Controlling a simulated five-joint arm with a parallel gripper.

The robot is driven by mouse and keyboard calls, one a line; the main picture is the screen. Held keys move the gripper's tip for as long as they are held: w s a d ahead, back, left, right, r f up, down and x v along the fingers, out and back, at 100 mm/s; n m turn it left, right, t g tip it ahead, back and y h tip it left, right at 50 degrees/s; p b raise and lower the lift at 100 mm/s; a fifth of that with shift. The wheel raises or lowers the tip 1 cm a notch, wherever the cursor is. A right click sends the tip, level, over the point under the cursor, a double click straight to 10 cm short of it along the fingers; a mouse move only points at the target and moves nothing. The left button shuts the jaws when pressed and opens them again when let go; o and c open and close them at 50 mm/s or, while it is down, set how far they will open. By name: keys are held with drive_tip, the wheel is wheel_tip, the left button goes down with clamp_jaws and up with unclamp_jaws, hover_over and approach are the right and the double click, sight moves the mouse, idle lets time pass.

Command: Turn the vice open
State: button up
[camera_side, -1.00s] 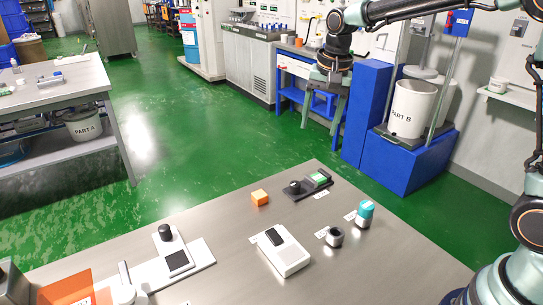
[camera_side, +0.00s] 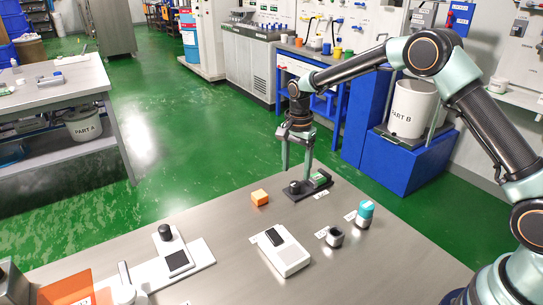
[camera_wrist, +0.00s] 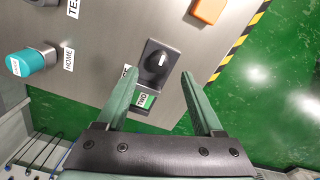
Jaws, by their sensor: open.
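A dark base (camera_side: 316,190) on the steel table carries a round black knob (camera_side: 294,187) and a small green panel (camera_side: 320,178). No other part looks plainly like a vice. In the wrist view the knob (camera_wrist: 155,61) bears a small white mark, and the green panel (camera_wrist: 143,100) reads "TWO". My gripper (camera_side: 296,173) hangs pointing down just above the knob. Its two green fingers are spread wide and empty. In the wrist view my gripper (camera_wrist: 157,76) has one fingertip on each side of the knob, seemingly apart from it. The fingers' height above the table is hard to judge.
An orange block (camera_side: 260,198) lies left of the dark base. A teal-topped cylinder (camera_side: 365,213), a small dark-sided cup (camera_side: 334,237) and a white box with a black bar (camera_side: 285,251) stand nearer. The table's far edge is close behind the base.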

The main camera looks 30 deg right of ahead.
sight(295, 183)
drive_tip(key=shift+f, duration=2.8)
clamp_jaws()
